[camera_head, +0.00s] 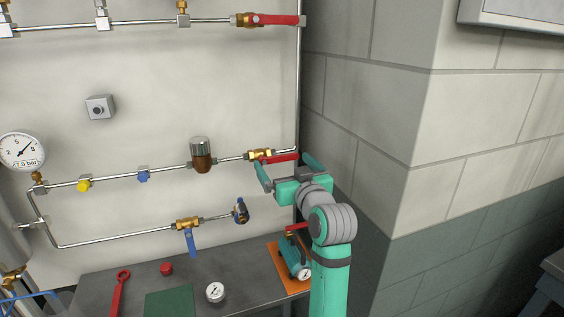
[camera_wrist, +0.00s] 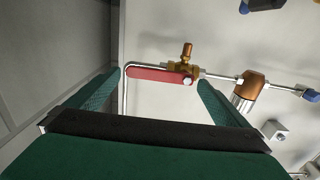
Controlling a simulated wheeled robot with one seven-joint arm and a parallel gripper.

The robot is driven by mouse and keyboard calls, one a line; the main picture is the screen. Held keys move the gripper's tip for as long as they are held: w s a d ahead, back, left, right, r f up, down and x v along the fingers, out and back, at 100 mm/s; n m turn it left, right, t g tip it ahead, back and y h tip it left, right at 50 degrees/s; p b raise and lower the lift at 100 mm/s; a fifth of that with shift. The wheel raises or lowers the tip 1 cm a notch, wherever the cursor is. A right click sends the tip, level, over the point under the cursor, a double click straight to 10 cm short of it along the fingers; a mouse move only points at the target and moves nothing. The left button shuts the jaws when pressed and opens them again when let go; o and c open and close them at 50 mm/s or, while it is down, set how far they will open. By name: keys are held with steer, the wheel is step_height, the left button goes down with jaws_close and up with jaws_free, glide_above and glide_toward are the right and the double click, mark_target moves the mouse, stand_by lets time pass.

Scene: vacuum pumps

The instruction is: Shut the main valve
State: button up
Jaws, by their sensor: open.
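A brass valve (camera_head: 259,155) with a long red lever (camera_head: 284,158) sits on the middle pipe, near the wall corner. The lever lies along the pipe and points right. I cannot read a label that names it the main valve. My gripper (camera_head: 285,163) is open around the lever, one finger near each end. In the wrist view the red lever (camera_wrist: 158,75) shows between the two fingertips (camera_wrist: 160,82), with the brass body (camera_wrist: 183,68) by one finger. I see no finger closed on the lever; whether one touches it I cannot tell.
Another red-lever valve (camera_head: 275,20) is on the upper pipe, and a blue-lever valve (camera_head: 188,226) on the lower one. A brown filter (camera_head: 201,155) and gauge (camera_head: 22,151) are left. The bench (camera_head: 237,256) holds a pump (camera_head: 293,256). A block wall (camera_head: 370,120) stands close at right.

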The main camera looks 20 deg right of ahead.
mark_target(279, 158)
steer(key=shift+w, duration=1.15)
